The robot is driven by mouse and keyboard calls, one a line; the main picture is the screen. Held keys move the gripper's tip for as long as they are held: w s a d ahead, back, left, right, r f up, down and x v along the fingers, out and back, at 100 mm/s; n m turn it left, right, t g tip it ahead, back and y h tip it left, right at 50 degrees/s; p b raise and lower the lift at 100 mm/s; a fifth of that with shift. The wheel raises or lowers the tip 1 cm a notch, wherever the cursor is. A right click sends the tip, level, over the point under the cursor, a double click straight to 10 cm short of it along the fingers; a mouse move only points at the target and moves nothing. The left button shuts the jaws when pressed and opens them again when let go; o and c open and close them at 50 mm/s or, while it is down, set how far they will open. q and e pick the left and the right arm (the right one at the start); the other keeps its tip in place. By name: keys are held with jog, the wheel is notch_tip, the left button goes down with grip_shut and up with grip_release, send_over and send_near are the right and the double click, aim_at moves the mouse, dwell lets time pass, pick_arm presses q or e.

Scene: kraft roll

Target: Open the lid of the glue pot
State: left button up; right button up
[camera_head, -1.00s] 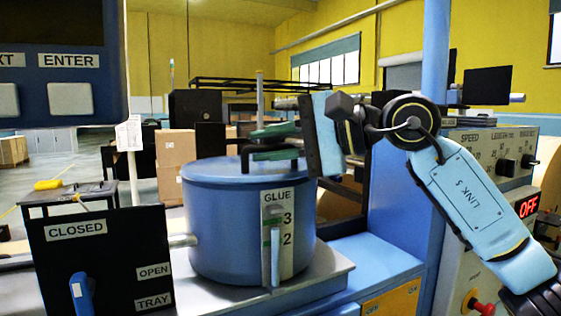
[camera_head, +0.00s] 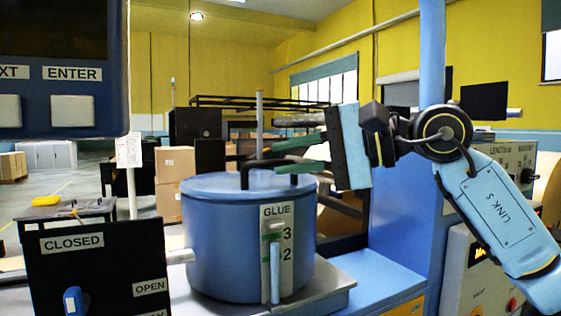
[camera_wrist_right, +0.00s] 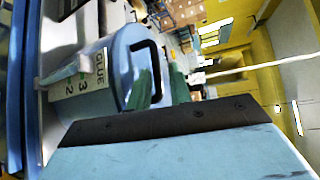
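The blue glue pot (camera_head: 225,245) stands upright with its flat lid (camera_head: 205,181) down on its rim. A black arched handle (camera_head: 245,173) rises from the lid. My right gripper (camera_head: 284,157) is at the handle's right end, its two green fingers spread apart with a gap between them. In the right wrist view the gripper (camera_wrist_right: 161,80) points at the pot (camera_wrist_right: 93,103), and the black handle (camera_wrist_right: 155,62) shows near the fingertips. I cannot tell whether a finger touches the handle. Nothing is seen held. My left gripper is out of view.
A black panel (camera_head: 100,262) marked CLOSED, OPEN with a blue lever stands front left of the pot. A screen with ENTER keys (camera_head: 72,110) hangs upper left. A blue post (camera_head: 433,60) and control panel (camera_head: 505,165) stand right. Cardboard boxes (camera_head: 174,160) are behind.

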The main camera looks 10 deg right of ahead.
jog(key=b+v, duration=0.2)
jog(key=v, duration=1)
dwell(0.6)
jog(key=shift+a+f, duration=0.1)
jog(key=shift+f, duration=0.05)
dwell(0.5)
